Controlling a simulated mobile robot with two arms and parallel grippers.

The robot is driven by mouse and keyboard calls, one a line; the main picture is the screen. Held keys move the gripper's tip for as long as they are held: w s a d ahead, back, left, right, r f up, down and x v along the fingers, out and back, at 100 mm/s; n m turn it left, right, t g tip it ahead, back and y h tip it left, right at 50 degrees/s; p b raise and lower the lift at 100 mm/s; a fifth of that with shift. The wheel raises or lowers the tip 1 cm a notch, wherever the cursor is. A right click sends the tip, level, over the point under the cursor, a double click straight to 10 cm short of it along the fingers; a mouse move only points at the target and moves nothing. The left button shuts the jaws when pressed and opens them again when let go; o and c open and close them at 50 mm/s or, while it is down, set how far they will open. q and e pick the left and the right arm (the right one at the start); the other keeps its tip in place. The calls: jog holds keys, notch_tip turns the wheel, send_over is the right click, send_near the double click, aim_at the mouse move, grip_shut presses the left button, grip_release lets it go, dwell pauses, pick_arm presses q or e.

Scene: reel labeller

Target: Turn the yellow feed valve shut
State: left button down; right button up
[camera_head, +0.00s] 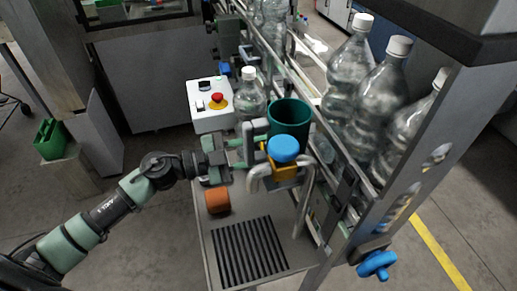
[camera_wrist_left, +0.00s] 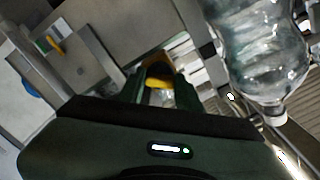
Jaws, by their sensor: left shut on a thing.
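A yellow valve body (camera_head: 285,171) with a round blue top (camera_head: 283,149) sits on grey pipework in the middle of the head view. My left gripper (camera_head: 250,150) reaches in from the left and its fingers are beside the valve. In the left wrist view, a yellow part (camera_wrist_left: 159,75) shows between the two dark fingers, which are shut on it. The fingertips and the exact grip are partly hidden by the pipes and the gripper body. My right gripper is not in view.
A dark green cup (camera_head: 289,116) stands just behind the valve. A white control box (camera_head: 209,105) with a red button is behind my left gripper. An orange-brown block (camera_head: 217,201) and a black grate (camera_head: 249,252) are in front. Clear bottles (camera_head: 381,88) line the right.

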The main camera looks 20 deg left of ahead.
pick_arm(q)
jog(key=m+b, duration=0.4)
jog(key=m, duration=0.5)
jog(key=shift+f+m, duration=0.1)
jog(key=shift+m, duration=0.3)
dwell(0.4)
jog(key=c, duration=1)
grip_release()
jog(key=shift+o, duration=0.2)
